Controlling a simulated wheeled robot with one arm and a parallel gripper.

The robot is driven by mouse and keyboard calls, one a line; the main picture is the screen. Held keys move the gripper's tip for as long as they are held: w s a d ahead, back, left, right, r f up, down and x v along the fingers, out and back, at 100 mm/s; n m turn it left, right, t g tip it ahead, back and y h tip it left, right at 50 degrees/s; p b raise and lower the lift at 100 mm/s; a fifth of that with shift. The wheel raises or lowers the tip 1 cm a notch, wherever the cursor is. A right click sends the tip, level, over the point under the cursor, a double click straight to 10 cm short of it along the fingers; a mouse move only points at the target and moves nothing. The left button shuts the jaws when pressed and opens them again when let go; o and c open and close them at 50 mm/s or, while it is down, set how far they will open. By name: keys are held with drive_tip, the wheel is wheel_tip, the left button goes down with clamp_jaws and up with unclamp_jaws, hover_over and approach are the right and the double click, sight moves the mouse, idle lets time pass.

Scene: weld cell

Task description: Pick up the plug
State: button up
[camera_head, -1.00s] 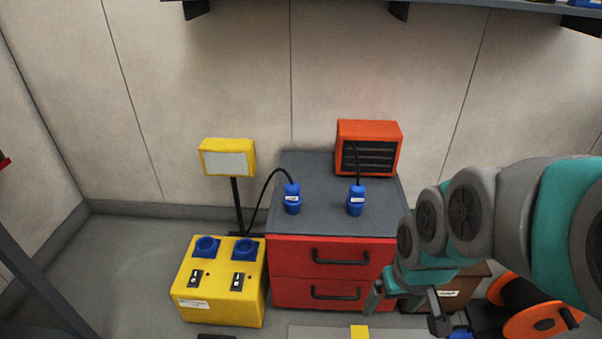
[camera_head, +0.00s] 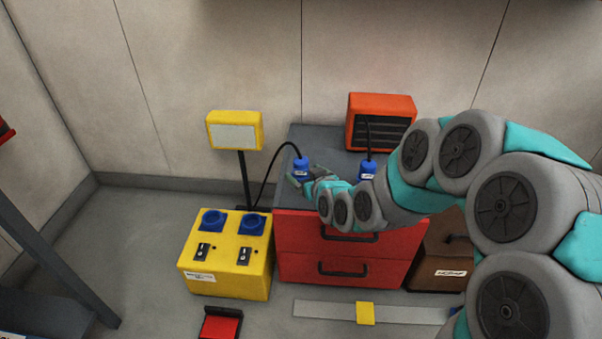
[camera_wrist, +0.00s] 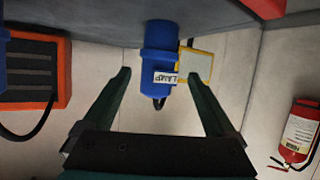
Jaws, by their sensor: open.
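A blue plug (camera_head: 302,165) with a black cable stands on the grey top of the red drawer cabinet (camera_head: 335,245). In the wrist view this plug (camera_wrist: 159,52) carries a white label reading "LAMP". My gripper (camera_head: 302,182) is open right at this plug. In the wrist view my gripper (camera_wrist: 157,75) has one finger on each side of the plug, with gaps visible. The plug's lower part is partly hidden by my gripper in the head view. A second blue plug (camera_head: 367,170) stands to the right, and shows at the left edge of the wrist view (camera_wrist: 3,60).
An orange heater (camera_head: 381,120) stands behind the second plug. A yellow lamp (camera_head: 234,131) on a post and a yellow socket box (camera_head: 228,275) with two blue sockets are left of the cabinet. A fire extinguisher (camera_wrist: 298,130) shows in the wrist view.

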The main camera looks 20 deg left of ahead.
drive_tip(key=shift+x, duration=3.6)
drive_tip(key=shift+d+f, duration=0.15)
drive_tip(key=shift+d, duration=0.05)
clamp_jaws()
